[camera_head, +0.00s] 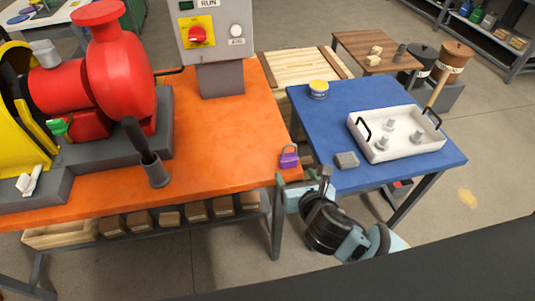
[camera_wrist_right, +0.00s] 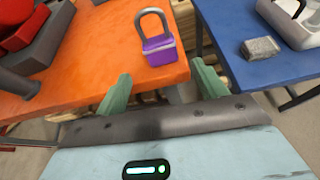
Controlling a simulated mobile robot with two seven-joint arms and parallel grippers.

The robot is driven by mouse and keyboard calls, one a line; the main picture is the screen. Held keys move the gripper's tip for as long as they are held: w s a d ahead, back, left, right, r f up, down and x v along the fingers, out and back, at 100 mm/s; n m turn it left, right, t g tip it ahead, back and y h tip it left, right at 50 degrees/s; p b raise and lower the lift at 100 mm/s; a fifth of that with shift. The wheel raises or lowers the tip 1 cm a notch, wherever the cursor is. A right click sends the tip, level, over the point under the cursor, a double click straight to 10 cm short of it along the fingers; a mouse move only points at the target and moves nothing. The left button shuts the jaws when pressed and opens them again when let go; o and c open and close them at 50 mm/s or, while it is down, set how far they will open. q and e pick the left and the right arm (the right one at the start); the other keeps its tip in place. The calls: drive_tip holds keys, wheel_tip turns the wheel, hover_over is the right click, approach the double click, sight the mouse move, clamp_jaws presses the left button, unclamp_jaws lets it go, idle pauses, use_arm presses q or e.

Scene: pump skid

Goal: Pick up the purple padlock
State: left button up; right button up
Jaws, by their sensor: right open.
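The purple padlock (camera_head: 289,160) sits near the right front corner of the orange bench (camera_head: 225,140). In the right wrist view the padlock (camera_wrist_right: 159,49) has a purple body and a grey shackle, which points away from my gripper. My right gripper (camera_head: 304,182) is just in front of the bench corner, apart from the padlock. In the wrist view its two green fingers (camera_wrist_right: 160,88) are spread wide with nothing between them, and the padlock lies beyond the fingertips, roughly centred. My left gripper does not show.
A blue table (camera_head: 330,120) stands to the right with a grey block (camera_head: 346,160), a white tray (camera_head: 398,156) of grey fittings and a yellow-topped tin (camera_head: 318,89). The red pump (camera_head: 120,70) and a grey control box (camera_head: 213,40) stand on the orange bench. The bench around the padlock is clear.

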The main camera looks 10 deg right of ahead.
sight(290, 161)
drive_tip(key=shift+w+r+n, duration=0.1)
drive_tip(key=shift+w+n, duration=0.3)
drive_tip(key=shift+w, duration=0.3)
drive_tip(key=shift+b+x, duration=0.4)
drive_tip(key=shift+x, duration=3.05)
drive_tip(key=shift+w+d+r, duration=0.1)
drive_tip(key=shift+d+r, duration=0.1)
drive_tip(key=c, duration=1.1)
